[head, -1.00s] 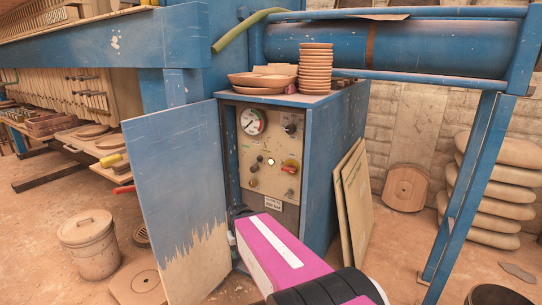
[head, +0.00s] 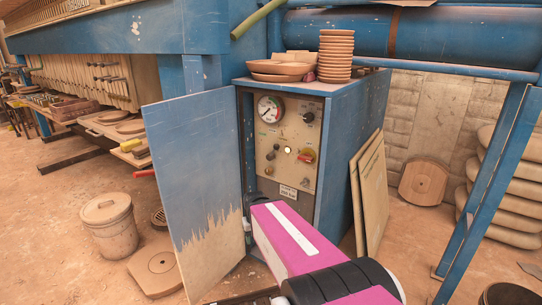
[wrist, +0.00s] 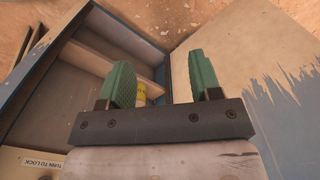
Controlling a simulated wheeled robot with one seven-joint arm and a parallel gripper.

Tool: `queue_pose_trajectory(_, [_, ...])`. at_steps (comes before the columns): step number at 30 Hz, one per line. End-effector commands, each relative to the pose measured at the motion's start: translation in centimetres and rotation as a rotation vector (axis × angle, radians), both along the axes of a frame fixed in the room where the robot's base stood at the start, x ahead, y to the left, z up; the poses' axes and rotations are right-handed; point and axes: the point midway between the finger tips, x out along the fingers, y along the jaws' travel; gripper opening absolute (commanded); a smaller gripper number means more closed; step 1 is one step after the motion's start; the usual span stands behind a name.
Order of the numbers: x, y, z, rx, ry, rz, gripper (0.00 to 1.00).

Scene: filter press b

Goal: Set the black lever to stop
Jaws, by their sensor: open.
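The control panel (head: 287,140) sits in the open front of a blue cabinet. No lever shows in the wrist view.
The blue cabinet door (head: 195,190) stands open to the left. A red-handled control (head: 306,155) and a gauge (head: 270,109) share the panel. Bowls and stacked pots (head: 336,55) stand on top. Boards (head: 370,190) lean at right. A lidded bin (head: 110,225) stands left.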

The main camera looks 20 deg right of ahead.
Motion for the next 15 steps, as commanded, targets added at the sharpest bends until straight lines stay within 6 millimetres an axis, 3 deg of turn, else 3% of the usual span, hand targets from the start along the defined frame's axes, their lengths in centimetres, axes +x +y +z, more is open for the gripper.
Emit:
queue_pose_trajectory(11, [0.07, -0.04, 0.01, -0.003, 0.000, -0.004, 0.58])
queue_pose_trajectory(15, [0.98, -0.69, 0.16, -0.055, -0.008, -0.066, 0.58])
